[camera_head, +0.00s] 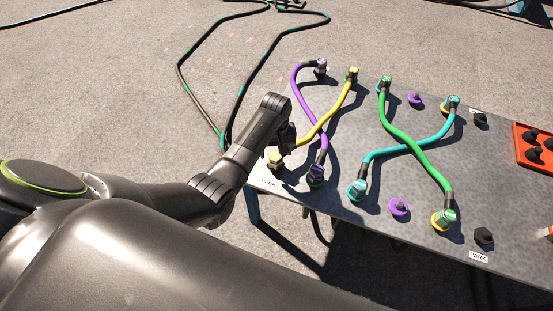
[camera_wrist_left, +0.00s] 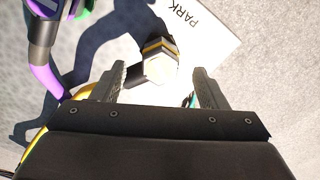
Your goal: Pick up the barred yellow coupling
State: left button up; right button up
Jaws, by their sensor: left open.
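A yellow coupling (camera_head: 275,158) at one end of the yellow cable lies at the table's near left corner, by a PARK label. In the left wrist view the same coupling (camera_wrist_left: 160,62) shows a pale face and dark and yellow bands. The yellow cable's other end (camera_head: 352,75) is at the table's far edge. I cannot make out bars on either end. My left gripper (camera_head: 286,137) is over the near left corner, close to the near coupling. In the wrist view its open fingers (camera_wrist_left: 160,86) stand apart with the coupling just beyond the gap. My right gripper is not in view.
A purple cable (camera_head: 305,95) crosses the yellow one, and its near coupling (camera_head: 317,173) stands just right of the yellow coupling. Green (camera_head: 410,145) and teal (camera_head: 400,150) cables cross farther right. An orange tray (camera_head: 520,150) is at the right edge.

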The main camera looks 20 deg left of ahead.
aim_at(276, 157)
pick_arm(q)
notch_tip(276, 157, down, 5)
jog(key=shift+f+b, duration=0.1)
jog(key=shift+b, duration=0.7)
jog(key=shift+c, duration=0.2)
jog(key=c, duration=1.1)
jog(key=shift+r, duration=0.35)
jog(key=shift+c, duration=0.2)
notch_tip(276, 157, up, 9)
jog(key=p, duration=0.3)
jog(key=shift+r, duration=0.2)
notch_tip(276, 157, up, 3)
jog(key=p, duration=0.5)
jog(key=shift+r, duration=0.15)
